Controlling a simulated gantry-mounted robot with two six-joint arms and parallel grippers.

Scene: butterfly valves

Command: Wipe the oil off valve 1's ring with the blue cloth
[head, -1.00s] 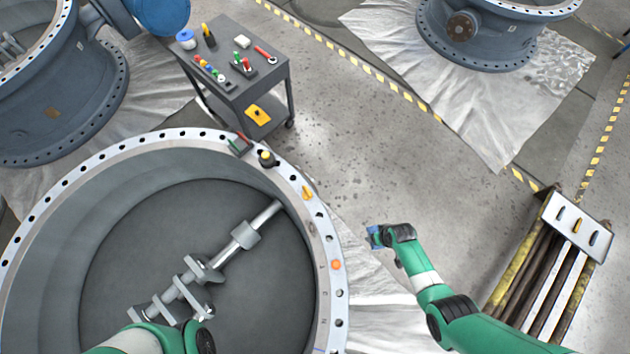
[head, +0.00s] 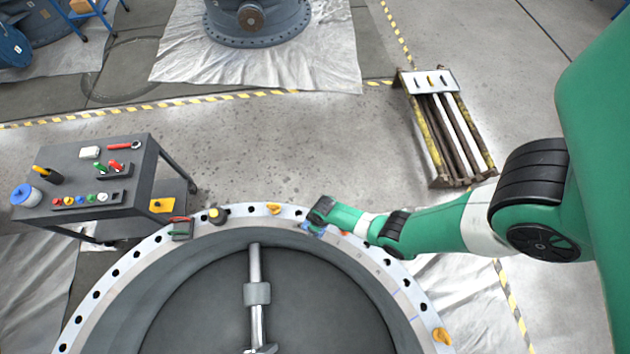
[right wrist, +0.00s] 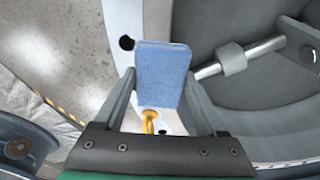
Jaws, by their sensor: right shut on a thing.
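The near valve's pale ring (head: 130,262) with dark bolt holes curves across the bottom of the head view; its number is not readable. My right gripper (head: 317,219) is at the far right part of this ring, shut on the blue cloth (head: 311,230). In the right wrist view the cloth (right wrist: 161,72) is a flat square pad between the fingers, over the ring (right wrist: 112,18). I cannot tell whether it touches the metal. No oil is clearly visible; the cloth and arm cover part of the ring. My left gripper is out of view.
A yellow piece (head: 273,208), a dark yellow-topped item (head: 217,214) and a red-and-green item (head: 181,229) sit on the ring. Another yellow piece (head: 441,336) is at the right. A tool cart (head: 88,178) stands left, a rack (head: 440,125) back right. Floor between is clear.

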